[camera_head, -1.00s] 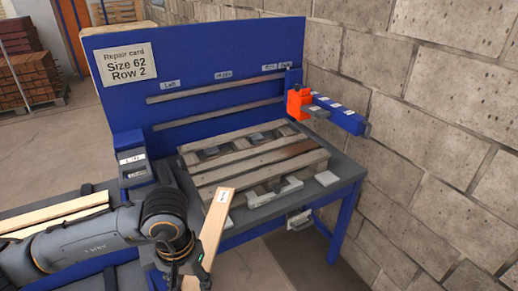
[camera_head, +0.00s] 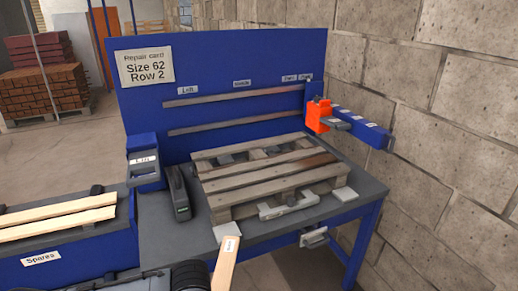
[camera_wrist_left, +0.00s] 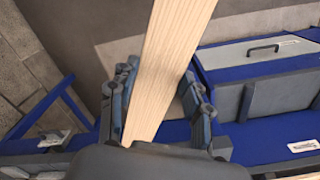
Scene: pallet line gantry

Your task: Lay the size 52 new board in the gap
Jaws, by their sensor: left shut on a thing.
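A pale new board (camera_head: 226,262) with a small label at its upper end stands out in front of the bench, at the bottom of the head view. My left gripper (camera_wrist_left: 158,95) is shut on this board (camera_wrist_left: 170,55) in the left wrist view. The board's label is too small to read. The worn pallet (camera_head: 262,186) lies on the bench, apart from the board. A gap (camera_head: 248,157) with blocks showing in it runs between its back slat and the slats nearer me. The repair card (camera_head: 145,66) reads Size 62, Row 2. My right gripper is not in view.
Pale spare boards (camera_head: 62,222) lie on the left bench marked Spares. A dark handheld tool (camera_head: 179,193) and a blue labelled holder (camera_head: 143,162) stand left of the pallet. An orange clamp-like part (camera_head: 319,116) on a blue arm juts out at the right, near the block wall.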

